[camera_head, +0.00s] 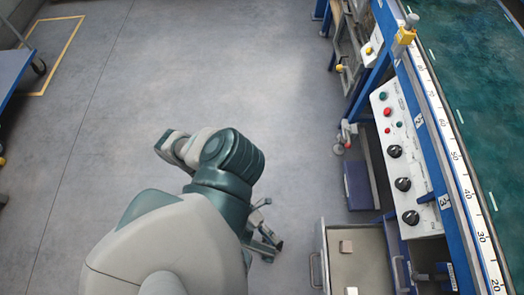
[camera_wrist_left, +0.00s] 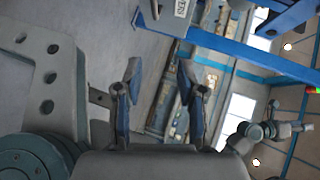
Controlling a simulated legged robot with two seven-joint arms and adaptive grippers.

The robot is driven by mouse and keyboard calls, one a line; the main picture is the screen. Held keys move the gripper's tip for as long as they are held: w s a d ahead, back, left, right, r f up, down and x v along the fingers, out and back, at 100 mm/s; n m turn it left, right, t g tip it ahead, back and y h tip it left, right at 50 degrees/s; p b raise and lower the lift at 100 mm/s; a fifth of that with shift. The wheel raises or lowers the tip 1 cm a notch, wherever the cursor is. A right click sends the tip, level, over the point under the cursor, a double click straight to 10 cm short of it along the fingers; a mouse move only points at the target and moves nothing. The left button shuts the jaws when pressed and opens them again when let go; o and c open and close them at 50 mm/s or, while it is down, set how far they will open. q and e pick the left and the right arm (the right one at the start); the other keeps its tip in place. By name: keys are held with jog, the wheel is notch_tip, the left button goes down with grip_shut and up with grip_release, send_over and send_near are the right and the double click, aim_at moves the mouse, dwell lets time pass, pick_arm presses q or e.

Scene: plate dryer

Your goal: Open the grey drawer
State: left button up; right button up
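The grey drawer (camera_head: 374,270) stands pulled out from the bench at the lower right of the head view, with its inside visible. Its front, with a bar handle (camera_head: 313,270), faces left. Its near end is cut off by the picture's bottom edge. My left gripper (camera_head: 265,239) is left of the drawer front, apart from the handle. In the left wrist view its two fingers (camera_wrist_left: 158,85) are spread with nothing held between them. My right gripper is not recognisable in either view.
The blue-framed bench carries a control panel (camera_head: 402,165) with knobs and buttons, and a ruler strip (camera_head: 450,140). A second handle (camera_head: 400,274) shows right of the drawer. A blue box (camera_head: 359,186) sits below the panel. The floor (camera_head: 210,75) beyond my arm is clear.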

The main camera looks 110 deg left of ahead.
pick_arm(q)
jog(key=shift+f+v, duration=0.15)
jog(key=shift+v, duration=1.05)
jog(key=shift+f+v, duration=0.2)
jog(key=shift+v, duration=1)
jog(key=shift+s, duration=0.1)
jog(key=shift+p, duration=0.3)
